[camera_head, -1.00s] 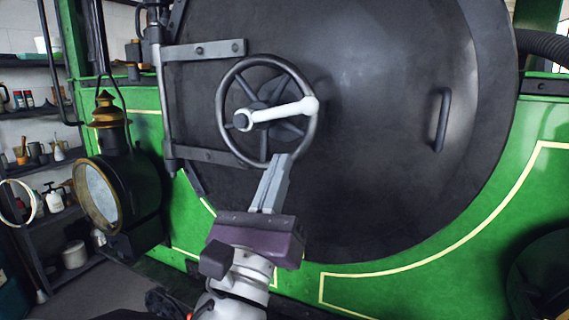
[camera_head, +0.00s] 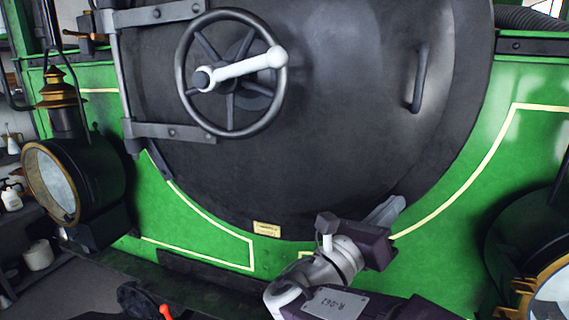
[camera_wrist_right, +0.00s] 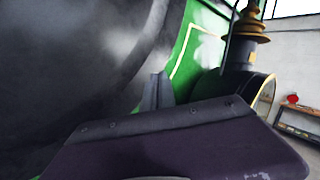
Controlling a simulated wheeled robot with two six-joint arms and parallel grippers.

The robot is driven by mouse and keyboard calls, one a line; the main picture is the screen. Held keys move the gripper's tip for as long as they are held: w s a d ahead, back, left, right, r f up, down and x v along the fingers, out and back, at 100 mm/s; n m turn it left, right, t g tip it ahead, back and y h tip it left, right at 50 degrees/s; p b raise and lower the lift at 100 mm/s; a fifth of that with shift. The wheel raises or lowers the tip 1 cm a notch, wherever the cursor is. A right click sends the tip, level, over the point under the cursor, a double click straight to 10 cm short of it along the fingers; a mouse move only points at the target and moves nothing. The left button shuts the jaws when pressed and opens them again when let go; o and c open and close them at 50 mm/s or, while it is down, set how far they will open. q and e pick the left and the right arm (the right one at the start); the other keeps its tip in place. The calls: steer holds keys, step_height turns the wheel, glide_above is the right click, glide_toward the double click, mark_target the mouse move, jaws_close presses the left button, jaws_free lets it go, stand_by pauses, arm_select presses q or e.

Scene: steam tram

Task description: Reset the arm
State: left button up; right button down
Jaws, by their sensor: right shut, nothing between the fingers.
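My right gripper (camera_head: 388,212) is at the lower right of the round black smokebox door (camera_head: 340,110) in the head view. Its fingers are together with nothing between them, and they point up and to the right. The gripper is well apart from the spoked handwheel (camera_head: 181,70) and its white handle (camera_head: 240,68) at the upper left of the door. The right wrist view shows the gripper's dark purple body and its grey fingers (camera_wrist_right: 156,92) in front of the green front plate. My left gripper is not in view.
A second lamp (camera_head: 550,300) is at the lower right, close to my right arm. A grab handle (camera_head: 418,78) stands out from the door. Shelves stand at the far left.

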steer(key=s+d+f+m+g, duration=0.35)
steer(key=d+f+g, duration=0.35)
steer(key=d+f, duration=0.45)
steer(key=s+d+f+m+g+y+b, duration=0.1)
steer(key=s+d+f+m+g+y, duration=0.2)
steer(key=f, duration=0.4)
steer(key=s+d+f+m+g+y, duration=0.1)
steer(key=s+f+m+g+y, duration=0.15)
steer(key=s+f, duration=0.35)
steer(key=s+a+f+m+g+y, duration=0.1)
steer(key=s+a+f+m+y, duration=0.25)
steer(key=f, duration=0.35)
steer(key=s+a+f+m+g+y, duration=0.2)
steer(key=s+a+f+m, duration=0.1)
steer(key=f+m, duration=0.25)
steer(key=w+a+f+m+t+y, duration=0.1)
steer(key=w+a+f+m+y, duration=0.1)
steer(key=a+m, duration=0.3)
steer(key=w+a+f+m+t+y, duration=0.2)
steer(key=a+m+y, duration=0.1)
steer(key=a+m, duration=0.2)
steer(key=m, duration=0.2)
steer(key=shift+w+f+m, duration=0.15)
steer(key=shift+f+m, duration=0.15)
steer(key=shift+f, duration=0.05)
